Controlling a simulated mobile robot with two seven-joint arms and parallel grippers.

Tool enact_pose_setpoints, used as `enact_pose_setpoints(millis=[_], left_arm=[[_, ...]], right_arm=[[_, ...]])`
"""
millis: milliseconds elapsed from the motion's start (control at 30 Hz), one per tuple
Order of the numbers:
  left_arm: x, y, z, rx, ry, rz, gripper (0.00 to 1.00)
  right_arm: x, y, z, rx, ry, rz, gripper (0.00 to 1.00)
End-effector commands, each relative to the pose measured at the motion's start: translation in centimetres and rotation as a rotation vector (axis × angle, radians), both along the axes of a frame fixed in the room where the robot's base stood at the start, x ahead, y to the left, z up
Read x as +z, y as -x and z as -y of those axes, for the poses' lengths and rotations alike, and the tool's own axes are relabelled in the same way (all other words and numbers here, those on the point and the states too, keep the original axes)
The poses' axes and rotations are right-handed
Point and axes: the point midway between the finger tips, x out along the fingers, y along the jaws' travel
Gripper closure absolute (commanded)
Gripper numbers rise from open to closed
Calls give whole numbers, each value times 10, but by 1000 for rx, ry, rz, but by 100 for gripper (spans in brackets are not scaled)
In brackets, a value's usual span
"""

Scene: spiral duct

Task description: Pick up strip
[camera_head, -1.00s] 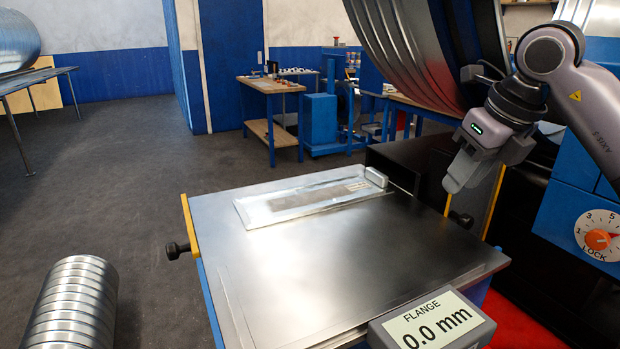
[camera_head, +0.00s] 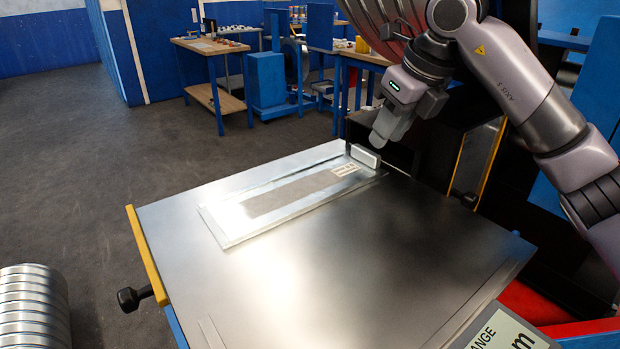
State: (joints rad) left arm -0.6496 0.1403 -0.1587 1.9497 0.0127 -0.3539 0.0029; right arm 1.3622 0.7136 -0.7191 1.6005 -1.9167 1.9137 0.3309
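A flat grey strip (camera_head: 285,197) lies in a shallow shiny metal tray (camera_head: 226,236) on the far part of the metal worktable. A small pale label with markings (camera_head: 345,169) shows at its right end. My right gripper (camera_head: 381,138) points down near the tray's far right corner, beside a small rounded metal block (camera_head: 365,156). It appears apart from the strip. Its fingers overlap from this side, so I cannot tell whether they are open or shut. My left gripper is not in view.
The worktable (camera_head: 300,285) is bare in front of the tray. A black knob (camera_head: 130,299) sticks out at its left edge. A display (camera_head: 505,335) is partly cut off at the bottom right. A ribbed duct (camera_head: 33,305) stands at the lower left.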

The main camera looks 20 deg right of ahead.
Motion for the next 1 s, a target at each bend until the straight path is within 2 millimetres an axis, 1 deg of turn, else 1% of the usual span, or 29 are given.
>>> enact_pose_setpoints(millis=[200,333,433,633,667,700,733,1000], left_arm=[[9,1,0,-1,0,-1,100],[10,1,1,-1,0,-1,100],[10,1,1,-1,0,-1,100],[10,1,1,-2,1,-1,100],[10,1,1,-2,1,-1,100],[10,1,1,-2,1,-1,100],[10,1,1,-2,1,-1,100],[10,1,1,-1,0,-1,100]], right_arm=[[-25,-14,-6,2,0,-4,69],[-40,-19,-8,1,-1,-2,69],[-45,-21,-9,0,-1,0,69],[-45,-21,-8,1,-1,0,69],[-45,-21,-8,0,-1,0,79],[-45,-21,-8,1,-1,0,92],[-45,-21,-8,1,-1,0,100],[-44,-21,-9,0,-2,3,100]])
